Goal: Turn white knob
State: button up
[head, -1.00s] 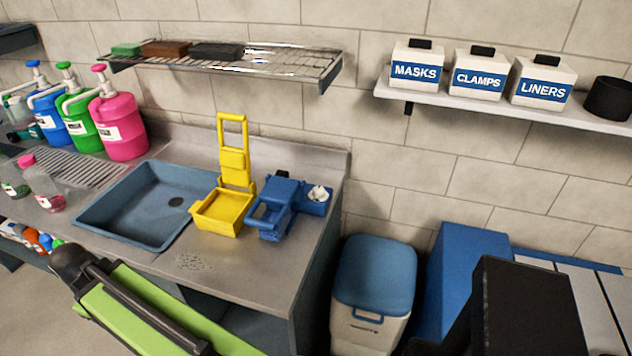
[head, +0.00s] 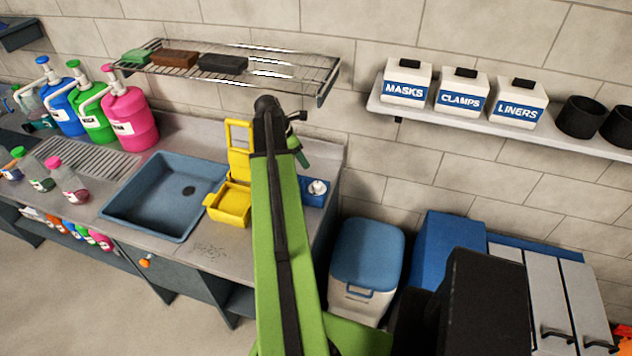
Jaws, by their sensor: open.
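The white knob (head: 318,187) sits on top of a blue device (head: 314,198) on the steel counter, against the wall. Most of the blue device is hidden behind my green arm. My gripper (head: 302,160) shows small and partly hidden beyond the arm's end, above and slightly left of the knob in the picture. It is open and looks apart from the knob, though its fingertips are hard to make out.
A yellow device (head: 232,204) with a tall frame stands just left of my arm, beside the blue sink (head: 150,210). A wire shelf (head: 300,80) hangs above. A blue-lidded bin (head: 366,255) stands right of the counter. Pump jugs stand at left.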

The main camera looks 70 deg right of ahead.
aim_at(317, 183)
jog(key=b+x, duration=1.4)
jog(key=x, duration=0.2)
jog(key=shift+w+a+f, duration=0.1)
jog(key=shift+w+a, duration=0.05)
jog(key=shift+w, duration=0.05)
jog(key=shift+s+f+b, duration=0.2)
jog(key=shift+f+b, duration=0.15)
jog(key=shift+b, duration=0.15)
jog(key=shift+r, duration=0.1)
jog(key=shift+c, duration=0.4)
grip_shut()
